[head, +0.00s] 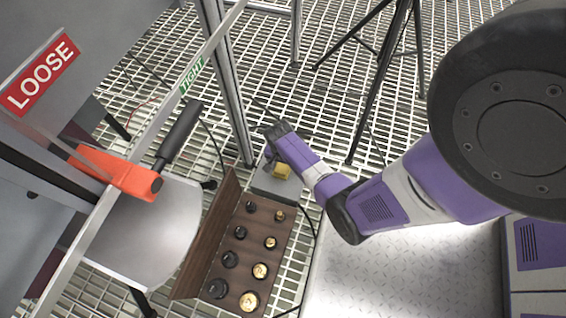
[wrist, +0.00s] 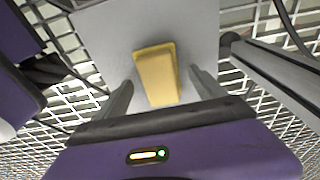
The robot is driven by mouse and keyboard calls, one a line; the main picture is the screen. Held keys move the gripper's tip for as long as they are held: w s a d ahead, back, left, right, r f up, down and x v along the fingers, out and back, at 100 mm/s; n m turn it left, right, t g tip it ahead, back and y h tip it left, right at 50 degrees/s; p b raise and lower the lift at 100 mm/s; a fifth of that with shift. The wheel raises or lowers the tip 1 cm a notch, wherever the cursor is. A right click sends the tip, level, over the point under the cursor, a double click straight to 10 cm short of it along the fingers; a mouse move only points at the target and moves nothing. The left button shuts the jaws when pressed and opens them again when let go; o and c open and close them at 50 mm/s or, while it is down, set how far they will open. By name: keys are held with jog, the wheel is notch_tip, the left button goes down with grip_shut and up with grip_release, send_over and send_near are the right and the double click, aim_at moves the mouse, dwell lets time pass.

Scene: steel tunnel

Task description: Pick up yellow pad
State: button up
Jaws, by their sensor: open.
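The yellow pad (wrist: 157,76) is a small block lying on a grey plate (wrist: 102,35). In the wrist view it sits between and just beyond my open fingers, with clear gaps at both sides. My gripper (wrist: 160,95) is open and empty. In the head view the pad (head: 282,171) shows small at the end of my purple arm, on the grey plate next to the wooden box. My gripper (head: 268,160) is partly hidden there by my own wrist.
A wooden box (head: 205,232) with several black and gold round pieces stands in front of the plate. An orange clamp with a black handle (head: 179,132) is at left, near a LOOSE sign (head: 42,75). A metal post (head: 232,95) and a black tripod (head: 375,85) stand behind on the grating.

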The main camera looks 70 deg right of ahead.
jog(key=shift+f, duration=0.3)
jog(key=c, duration=1.5)
jog(key=shift+o, duration=0.2)
jog(key=shift+r, duration=0.15)
notch_tip(320, 180, up, 20)
jog(key=p, duration=1)
jog(key=shift+p, duration=0.3)
jog(key=o, duration=0.7)
jog(key=shift+c, duration=0.2)
jog(key=c, duration=0.5)
